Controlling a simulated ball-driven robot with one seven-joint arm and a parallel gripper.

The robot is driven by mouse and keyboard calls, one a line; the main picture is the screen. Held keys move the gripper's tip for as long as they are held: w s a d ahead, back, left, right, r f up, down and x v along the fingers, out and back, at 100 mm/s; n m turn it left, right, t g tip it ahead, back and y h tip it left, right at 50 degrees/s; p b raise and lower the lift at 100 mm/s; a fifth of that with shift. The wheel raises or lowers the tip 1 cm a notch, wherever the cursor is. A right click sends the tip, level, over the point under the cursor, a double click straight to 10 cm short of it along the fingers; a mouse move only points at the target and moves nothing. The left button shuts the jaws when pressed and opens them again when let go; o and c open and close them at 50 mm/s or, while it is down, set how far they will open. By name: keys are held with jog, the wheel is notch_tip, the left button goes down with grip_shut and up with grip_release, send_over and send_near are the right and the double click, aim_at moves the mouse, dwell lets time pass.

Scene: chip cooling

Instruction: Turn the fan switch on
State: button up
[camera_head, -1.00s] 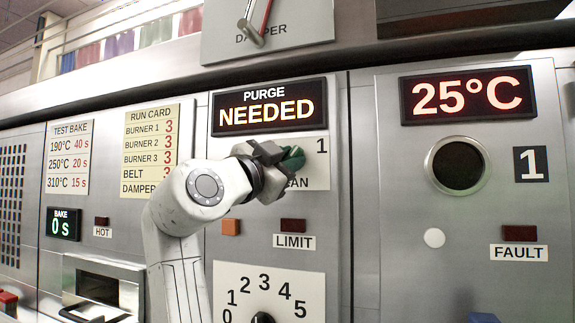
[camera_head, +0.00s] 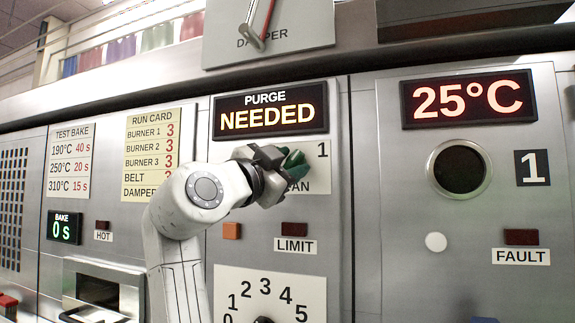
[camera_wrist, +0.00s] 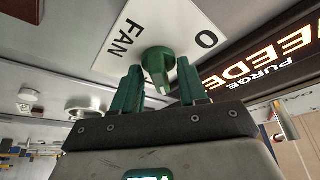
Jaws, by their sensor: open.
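The fan switch is a green knob (camera_wrist: 158,62) with a raised grip bar, on a white plate (camera_wrist: 118,38) marked FAN and 0 in the wrist view. In the head view my gripper (camera_head: 286,163) is in front of this plate (camera_head: 318,180), covering most of it; the 1 at its upper right still shows. In the wrist view my gripper (camera_wrist: 160,82) is open, with a green finger on each side of the knob's near part. I cannot tell whether either finger touches the knob. In the head view I cannot separate knob from green fingertips.
The display above the switch reads PURGE NEEDED (camera_head: 270,109). An orange button (camera_head: 232,231) and a dark LIMIT lamp (camera_head: 294,229) sit below. A numbered dial plate (camera_head: 240,275) is lower down. A 25°C display (camera_head: 468,98) and round port (camera_head: 459,168) are right.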

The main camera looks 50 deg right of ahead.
jog(key=w+v, duration=0.1)
jog(key=v, duration=0.9)
jog(key=shift+s+a, duration=0.45)
jog(key=shift+s, duration=0.05)
